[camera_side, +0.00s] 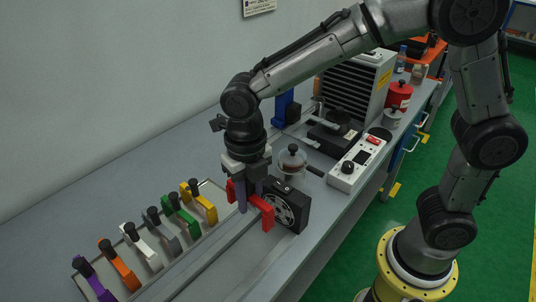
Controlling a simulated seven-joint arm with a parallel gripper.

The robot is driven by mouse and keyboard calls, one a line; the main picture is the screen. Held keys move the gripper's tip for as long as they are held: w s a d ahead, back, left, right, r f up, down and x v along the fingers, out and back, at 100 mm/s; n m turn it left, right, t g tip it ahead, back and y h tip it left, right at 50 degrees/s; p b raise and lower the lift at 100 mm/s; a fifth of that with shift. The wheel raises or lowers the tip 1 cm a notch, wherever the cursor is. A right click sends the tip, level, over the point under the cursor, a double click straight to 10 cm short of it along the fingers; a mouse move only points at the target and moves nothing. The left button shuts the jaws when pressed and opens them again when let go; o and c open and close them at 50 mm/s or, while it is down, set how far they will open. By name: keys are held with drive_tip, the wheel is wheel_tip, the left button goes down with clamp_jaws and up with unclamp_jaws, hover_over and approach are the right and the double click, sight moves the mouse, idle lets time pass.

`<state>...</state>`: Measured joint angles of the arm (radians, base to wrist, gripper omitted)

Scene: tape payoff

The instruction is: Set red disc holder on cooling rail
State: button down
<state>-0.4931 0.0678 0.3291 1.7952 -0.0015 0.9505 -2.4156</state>
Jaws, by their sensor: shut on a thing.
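My gripper (250,196) points down near the middle of the bench and is shut on the red disc holder (266,211). Red parts show on both sides of the fingers; the middle of the holder is hidden by them. A low framed rail (205,183), which looks like the cooling rail, lies to the left. It carries upright holders in purple (93,281), orange (120,267), white (143,246), grey (164,232), green (183,215) and yellow (201,204). The red holder is to the right of the yellow one. I cannot tell whether it touches anything below.
A black fan-like unit (287,206) stands close to the right of the red holder. Behind are a glass jar (292,160), a white control box (359,165), a grey vented machine (353,88) and red cans (398,96). The bench (105,190) behind the rail is clear.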

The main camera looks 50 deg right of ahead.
drive_tip(key=shift+n, duration=0.4)
drive_tip(key=shift+s+a+f, duration=0.25)
drive_tip(key=shift+a+f, duration=0.15)
drive_tip(key=shift+f, duration=0.75)
drive_tip(key=shift+s+a+f, duration=0.25)
drive_tip(key=shift+a+f, duration=0.1)
drive_tip(key=shift+f, duration=0.75)
drive_tip(key=shift+s+a+f, duration=0.25)
drive_tip(key=shift+a+f, duration=0.15)
drive_tip(key=shift+f, duration=0.75)
drive_tip(key=shift+f, duration=0.4)
drive_tip(key=shift+c, duration=0.2)
unclamp_jaws()
drive_tip(key=shift+r, duration=0.1)
wheel_tip(320, 180, up, 7)
